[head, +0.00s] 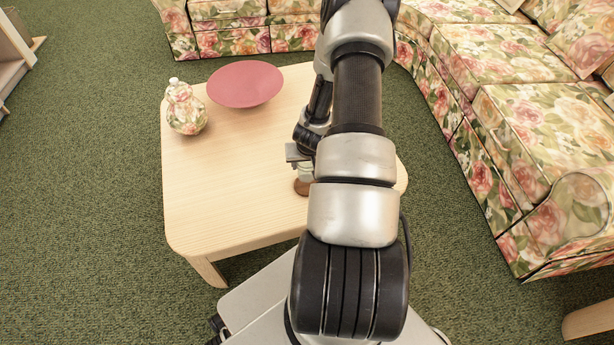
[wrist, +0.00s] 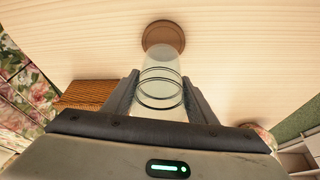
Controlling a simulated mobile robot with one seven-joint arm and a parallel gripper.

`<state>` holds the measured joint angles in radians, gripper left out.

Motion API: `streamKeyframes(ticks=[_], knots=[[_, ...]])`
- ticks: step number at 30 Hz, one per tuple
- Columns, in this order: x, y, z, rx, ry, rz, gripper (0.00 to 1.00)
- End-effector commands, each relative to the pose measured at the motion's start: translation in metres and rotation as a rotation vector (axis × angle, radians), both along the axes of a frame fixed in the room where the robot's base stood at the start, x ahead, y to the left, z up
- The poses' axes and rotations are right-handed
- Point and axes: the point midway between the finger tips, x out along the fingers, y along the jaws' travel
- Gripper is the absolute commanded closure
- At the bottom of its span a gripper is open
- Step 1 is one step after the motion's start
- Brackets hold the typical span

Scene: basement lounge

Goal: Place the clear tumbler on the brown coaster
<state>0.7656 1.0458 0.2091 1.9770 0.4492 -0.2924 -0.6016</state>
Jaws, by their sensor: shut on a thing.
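The clear tumbler (wrist: 160,85) is between the two fingers of my gripper (wrist: 160,95) in the wrist view, and the gripper is shut on it. The brown coaster (wrist: 163,33) lies on the light wooden table, just beyond the tumbler's far end in the wrist view, partly overlapped by it. I cannot tell whether the tumbler touches the coaster. In the head view, my arm hides most of the gripper and tumbler; an edge of the coaster (head: 301,187) shows beside my arm.
The table (head: 225,200) also holds a red bowl (head: 245,84) and a floral vase (head: 186,110) at the back left. A woven brown thing (wrist: 86,94) shows left of the gripper in the wrist view. A floral sofa (head: 500,90) stands to the right. The table's front left is clear.

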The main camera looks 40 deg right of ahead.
Motion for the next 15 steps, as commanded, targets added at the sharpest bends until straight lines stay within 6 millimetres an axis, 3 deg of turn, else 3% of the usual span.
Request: streamKeyframes(ticks=[12, 15], knots=[[0.0, 0.001, -0.047, 0.002, 0.0, -0.001, 0.75], [0.001, 0.0, -0.047, -0.001, -0.002, 0.001, 0.75]])
